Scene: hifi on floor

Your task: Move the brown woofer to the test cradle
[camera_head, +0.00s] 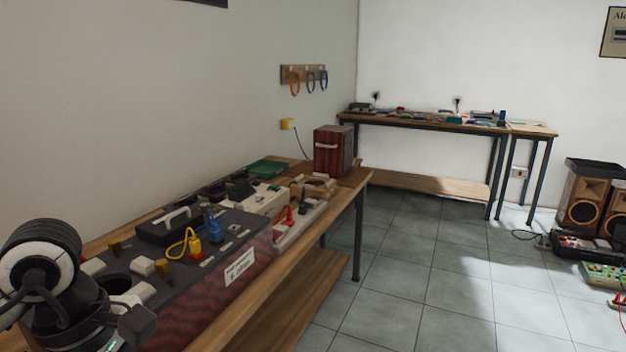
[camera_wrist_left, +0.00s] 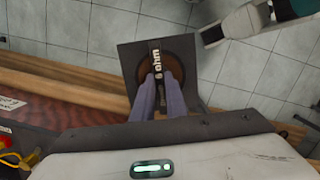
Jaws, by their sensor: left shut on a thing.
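In the left wrist view my left gripper (camera_wrist_left: 161,95) is shut on the brown woofer (camera_wrist_left: 183,68). The woofer has a brown round cone on a dark square plate, with a strip lettered "ohm" across it. The fingers close at this strip and hide part of the cone. The woofer shows over the tiled floor and a wooden edge. A pale wooden holder (camera_head: 318,187) on the bench may be the test cradle; I cannot tell surely. A grey-white part of my right arm, likely the right gripper (camera_wrist_left: 240,24), shows at top right; its jaws are unclear.
The long wooden bench (camera_head: 298,232) carries a dark red-sided case (camera_head: 235,275) with red, yellow and blue plugs, a green tray (camera_head: 268,168) and a red-brown speaker box (camera_head: 333,152). Speakers (camera_head: 588,200) stand at right. The tiled floor between is mostly clear.

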